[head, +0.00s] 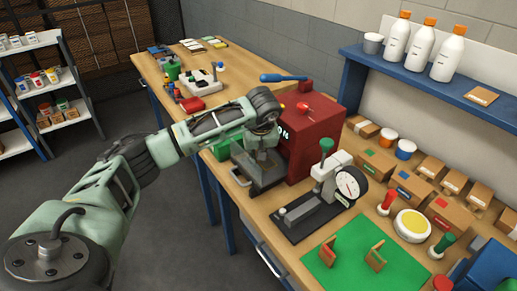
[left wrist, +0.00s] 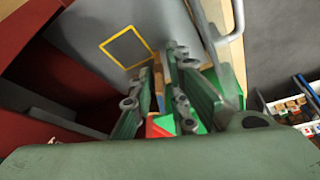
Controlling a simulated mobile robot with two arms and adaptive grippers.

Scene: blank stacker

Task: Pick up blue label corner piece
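No corner piece with a clear blue label shows. Two angled corner pieces stand on the green mat (head: 350,281) in the head view: one red-faced (head: 327,252), one brown with green edging (head: 376,257). My left gripper (head: 258,158) points down over a dark metal plate fixture (head: 265,180) beside the red machine (head: 313,135), away from the mat. In the left wrist view its green fingers (left wrist: 158,95) stand apart, with a narrow gap. Wood, blue, red and green patches show through the gap; I cannot tell what they belong to. My right gripper is out of view.
A dial gauge press (head: 325,190) stands between the fixture and the mat. Cardboard boxes with coloured labels (head: 410,185), stampers (head: 387,203) and a yellow round pad (head: 412,225) crowd the right side. A blue shelf (head: 410,75) with bottles hangs above.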

